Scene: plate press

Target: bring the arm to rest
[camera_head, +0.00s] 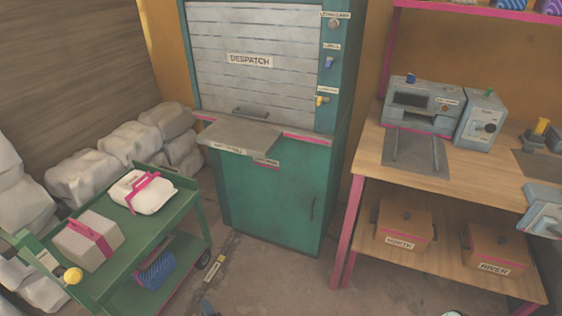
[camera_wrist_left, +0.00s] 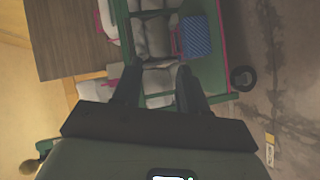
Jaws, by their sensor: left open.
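My left gripper (camera_wrist_left: 158,72) shows in the left wrist view, with its two dark fingers apart and nothing between them. Beyond the fingers are the green cart (camera_wrist_left: 210,58), white bundles and the blue woven item (camera_wrist_left: 196,36), with no contact visible. My right gripper is not seen in either view.
The green cart (camera_head: 193,222) carries a pink-strapped box (camera_head: 88,243) and a white pack (camera_head: 143,192). The despatch cabinet (camera_head: 268,200) stands behind, its shutter (camera_head: 250,90) down. A wooden bench (camera_head: 465,178) with machines is at right. Floor between cart and bench is mostly clear.

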